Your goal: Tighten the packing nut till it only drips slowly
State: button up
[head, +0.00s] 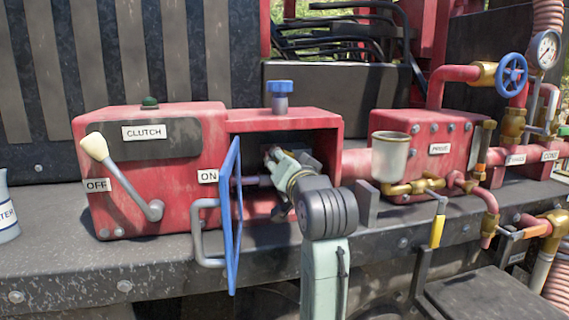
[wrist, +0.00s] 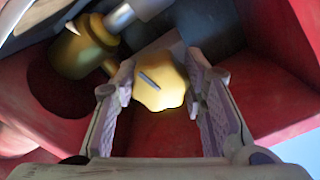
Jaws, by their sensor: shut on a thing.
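My gripper (head: 275,158) reaches into the open-fronted red housing (head: 325,122), right of the clutch box. In the wrist view its two fingers (wrist: 160,82) stand on either side of a yellow lobed nut (wrist: 170,92), which looks like the packing nut, and they are shut on it. The nut has a dark straight mark on its face. A brass fitting (wrist: 78,52) and a grey shaft (wrist: 140,12) show up and to the left of it. In the head view my gripper and arm hide the nut. No drip can be made out.
A blue-framed guard (head: 233,215) stands open just left of my arm. The clutch lever (head: 125,178) is on the red box at left. A metal cup (head: 390,155), brass valves and pipes crowd the right. The housing walls are close around my gripper.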

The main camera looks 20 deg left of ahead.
jog(key=shift+m, duration=0.7)
jog(key=o, duration=1.2)
jog(key=v, duration=1.2)
